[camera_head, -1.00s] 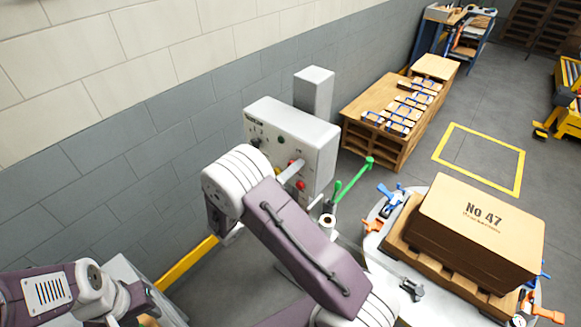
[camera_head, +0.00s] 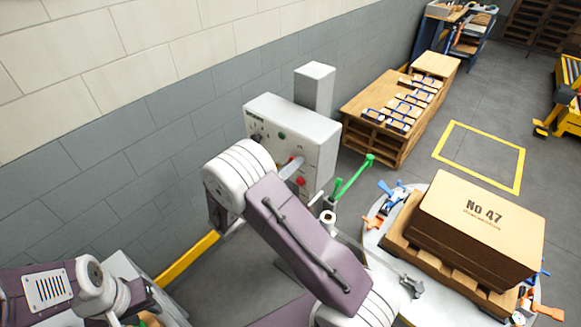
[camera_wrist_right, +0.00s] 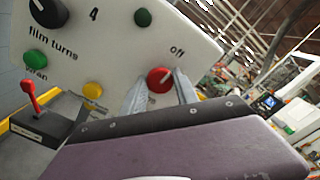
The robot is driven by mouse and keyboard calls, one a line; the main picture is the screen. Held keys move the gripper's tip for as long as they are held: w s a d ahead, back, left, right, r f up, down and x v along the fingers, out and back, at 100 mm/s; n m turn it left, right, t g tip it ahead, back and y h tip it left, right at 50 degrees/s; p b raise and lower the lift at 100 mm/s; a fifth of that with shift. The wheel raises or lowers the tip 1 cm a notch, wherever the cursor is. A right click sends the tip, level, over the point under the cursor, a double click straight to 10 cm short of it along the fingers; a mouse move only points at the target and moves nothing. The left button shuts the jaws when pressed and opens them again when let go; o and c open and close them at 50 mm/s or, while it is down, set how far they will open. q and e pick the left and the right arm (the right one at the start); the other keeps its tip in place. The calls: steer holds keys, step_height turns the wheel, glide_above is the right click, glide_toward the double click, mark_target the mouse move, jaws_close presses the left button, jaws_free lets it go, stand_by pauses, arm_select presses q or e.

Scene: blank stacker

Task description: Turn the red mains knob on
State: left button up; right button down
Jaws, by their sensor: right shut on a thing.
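The red mains knob (camera_wrist_right: 159,79) is on the face of a pale grey control box (camera_head: 290,118), which also shows in the right wrist view (camera_wrist_right: 200,40). The word "off" is printed above and right of the knob, and the knob has a pale pointer line. My right gripper (camera_wrist_right: 160,88) is at the panel, its two metal fingers on either side of the knob and shut on it. In the head view my right arm hides part of the panel, and the fingers (camera_head: 292,170) reach its face. My left arm is at the lower left, its fingertips out of sight.
The panel also has a black knob (camera_wrist_right: 47,12), green buttons (camera_wrist_right: 143,17) and a yellow button (camera_wrist_right: 92,91). A red lever (camera_wrist_right: 30,97) is at left. A wooden bench (camera_head: 385,120) is behind.

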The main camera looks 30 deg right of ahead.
steer(key=shift+f+m+b, duration=0.15)
steer(key=shift+m+b, duration=5.6)
steer(key=shift+m, duration=2.35)
steer(key=c, duration=0.9)
jaws_free()
steer(key=shift+c, duration=0.2)
steer(key=b+v, duration=0.1)
steer(key=v, duration=0.8)
